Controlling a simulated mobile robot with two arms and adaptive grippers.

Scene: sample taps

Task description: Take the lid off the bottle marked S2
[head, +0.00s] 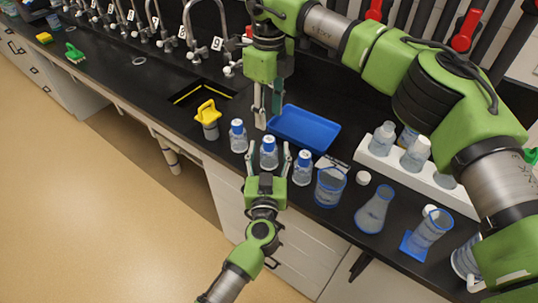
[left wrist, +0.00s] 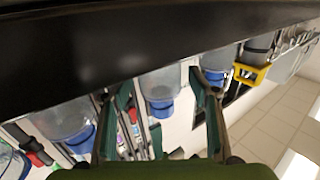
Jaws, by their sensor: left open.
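Three small clear bottles with blue and white lids stand in a row near the counter's front edge: a left bottle (head: 238,136), a middle bottle (head: 269,153) and a right bottle (head: 303,168). Their marks are too small to read, so I cannot tell which is S2. My left gripper (head: 268,163) is open, with its fingers either side of the middle bottle. In the upside-down left wrist view, the middle bottle (left wrist: 160,85) shows between the open fingers (left wrist: 158,95). My right gripper (head: 268,112) points down behind the middle bottle, its fingers apart and empty.
A blue tray (head: 305,128) lies behind the bottles. A yellow-topped container (head: 208,118) stands left of them by the sink. A beaker (head: 330,186), a flask (head: 374,208) and a white rack (head: 385,165) with bottles crowd the right. Taps (head: 195,50) line the back left.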

